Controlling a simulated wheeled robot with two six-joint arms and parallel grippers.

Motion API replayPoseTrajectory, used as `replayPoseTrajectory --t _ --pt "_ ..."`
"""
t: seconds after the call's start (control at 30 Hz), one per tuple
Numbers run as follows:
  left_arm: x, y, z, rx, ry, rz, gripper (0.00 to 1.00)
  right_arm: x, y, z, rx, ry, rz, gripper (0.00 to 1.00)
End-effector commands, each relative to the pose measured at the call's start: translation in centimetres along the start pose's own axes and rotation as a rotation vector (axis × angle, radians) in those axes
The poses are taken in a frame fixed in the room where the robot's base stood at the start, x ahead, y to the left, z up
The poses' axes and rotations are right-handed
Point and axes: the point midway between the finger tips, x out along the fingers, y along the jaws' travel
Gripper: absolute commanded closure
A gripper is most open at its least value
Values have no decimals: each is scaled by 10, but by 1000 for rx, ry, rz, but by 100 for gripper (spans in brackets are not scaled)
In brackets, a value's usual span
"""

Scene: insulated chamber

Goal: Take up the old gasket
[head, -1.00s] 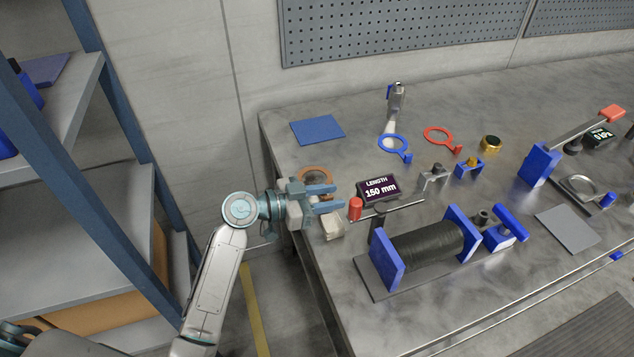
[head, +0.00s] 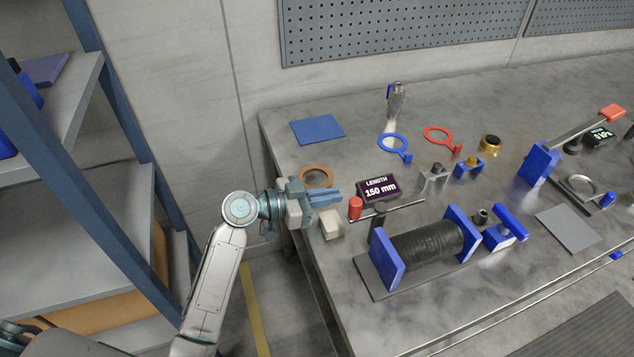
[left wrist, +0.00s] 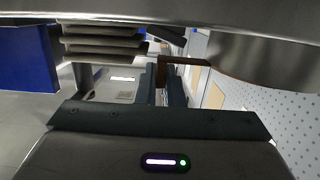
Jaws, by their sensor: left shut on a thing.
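The old gasket, a flat brown-orange ring (head: 316,177), shows in the head view near the left end of the metal bench. My left gripper (head: 334,194) is at the ring's near side, its two blue-grey fingers close together. In the left wrist view a brown strip of the gasket (left wrist: 184,62) shows at the fingers (left wrist: 168,85), which are shut on it. The ring's near edge is hidden behind the fingers. I cannot tell whether it is clear of the bench. My right gripper is not in view.
A cream block (head: 330,224) lies just below my left gripper. A red-capped post (head: 355,208) and a length display (head: 379,189) stand close to its right. A dark ribbed roll (head: 425,245) between blue plates is nearer. A blue mat (head: 317,130) lies behind, with bare bench around it.

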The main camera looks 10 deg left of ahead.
Motion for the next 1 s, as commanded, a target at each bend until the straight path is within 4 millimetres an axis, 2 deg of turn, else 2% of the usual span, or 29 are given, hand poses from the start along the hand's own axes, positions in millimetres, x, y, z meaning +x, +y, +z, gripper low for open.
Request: replayPoseTrajectory --t 1.0 --pt "-10 0 -68 1 0 0 100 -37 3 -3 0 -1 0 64"
